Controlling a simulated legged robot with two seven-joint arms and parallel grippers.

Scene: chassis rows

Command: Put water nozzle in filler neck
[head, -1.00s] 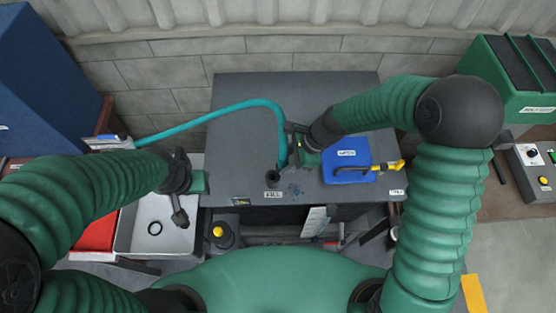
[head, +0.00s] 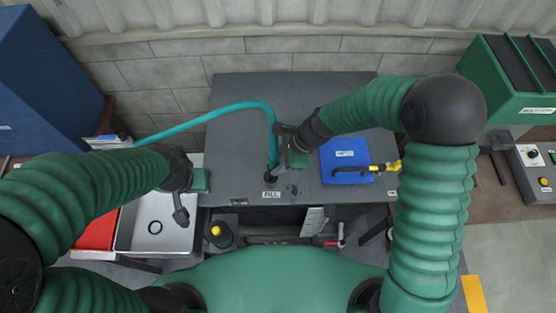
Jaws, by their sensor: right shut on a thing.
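The teal water hose (head: 215,114) arches over the grey deck and drops to its nozzle end (head: 272,160). My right gripper (head: 283,153) is shut on the nozzle, partly hiding it. The dark filler neck (head: 270,184) stands at the deck's front edge, behind the FILL label (head: 271,195). The nozzle's lower end is right at the neck in this view; I cannot tell whether it is inside or just above. My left gripper (head: 182,203) is over the grey sink-like tray at the left; a dark piece shows at its fingers, and its opening is unclear.
A grey tray (head: 128,236) with a dark ring is at the left. A yellow-topped black knob (head: 217,232) sits below the deck front.

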